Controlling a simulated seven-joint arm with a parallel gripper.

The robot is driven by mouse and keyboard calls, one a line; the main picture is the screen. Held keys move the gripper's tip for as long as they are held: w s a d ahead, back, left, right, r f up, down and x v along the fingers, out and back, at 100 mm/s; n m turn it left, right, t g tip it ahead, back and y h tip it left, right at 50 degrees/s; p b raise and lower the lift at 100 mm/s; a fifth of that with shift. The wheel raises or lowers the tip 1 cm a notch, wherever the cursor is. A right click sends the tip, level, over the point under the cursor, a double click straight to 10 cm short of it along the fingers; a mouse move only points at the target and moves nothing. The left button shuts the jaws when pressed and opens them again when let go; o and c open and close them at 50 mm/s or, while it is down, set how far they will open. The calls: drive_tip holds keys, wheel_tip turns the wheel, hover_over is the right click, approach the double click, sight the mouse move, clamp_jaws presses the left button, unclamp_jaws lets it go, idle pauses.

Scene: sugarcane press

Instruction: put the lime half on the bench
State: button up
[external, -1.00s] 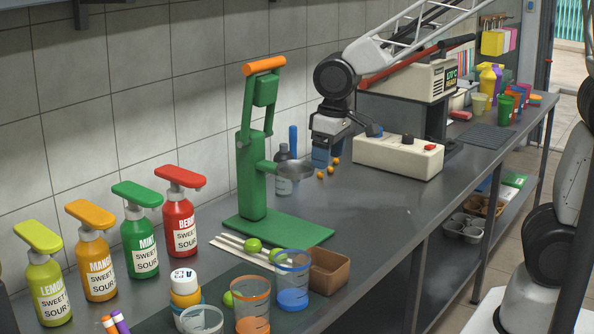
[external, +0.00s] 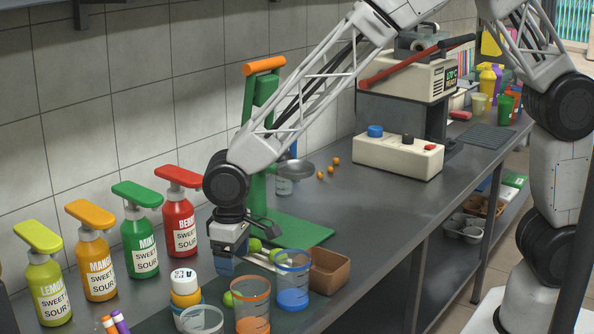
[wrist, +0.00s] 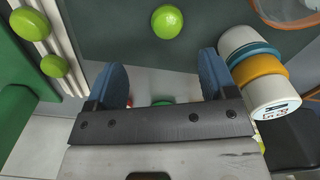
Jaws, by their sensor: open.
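Several round green limes show; I cannot tell which is the half. One lime (external: 229,299) lies on the dark mat beside the orange-rimmed cup, and in the wrist view (wrist: 167,21) it lies beyond my fingertips. Two others (external: 253,246) (external: 277,256) lie by the pale strips, and in the wrist view they are at the left (wrist: 22,22) (wrist: 55,66). My gripper (external: 222,266) is open and points down above the bench (external: 372,215), left of the green press base. In the wrist view its blue fingers (wrist: 162,78) have nothing visible between them.
The orange-rimmed cup (external: 252,308) and blue cup (external: 292,282) stand close at the right. A white-capped jar (external: 184,285) is close at the left. The green press (external: 295,230) stands behind, and pump bottles (external: 180,227) line the wall. The bench right of the brown box (external: 329,270) is clear.

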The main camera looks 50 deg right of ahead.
drive_tip(key=shift+a+f, duration=0.5)
drive_tip(key=shift+a, duration=0.2)
drive_tip(key=shift+f, duration=1.3)
drive_tip(key=shift+s+d+f, duration=0.1)
drive_tip(key=shift+f, duration=1.2)
drive_tip(key=shift+d+f, duration=0.1)
drive_tip(key=shift+f, duration=1.2)
drive_tip(key=c, duration=1.1)
drive_tip(key=shift+o, duration=0.2)
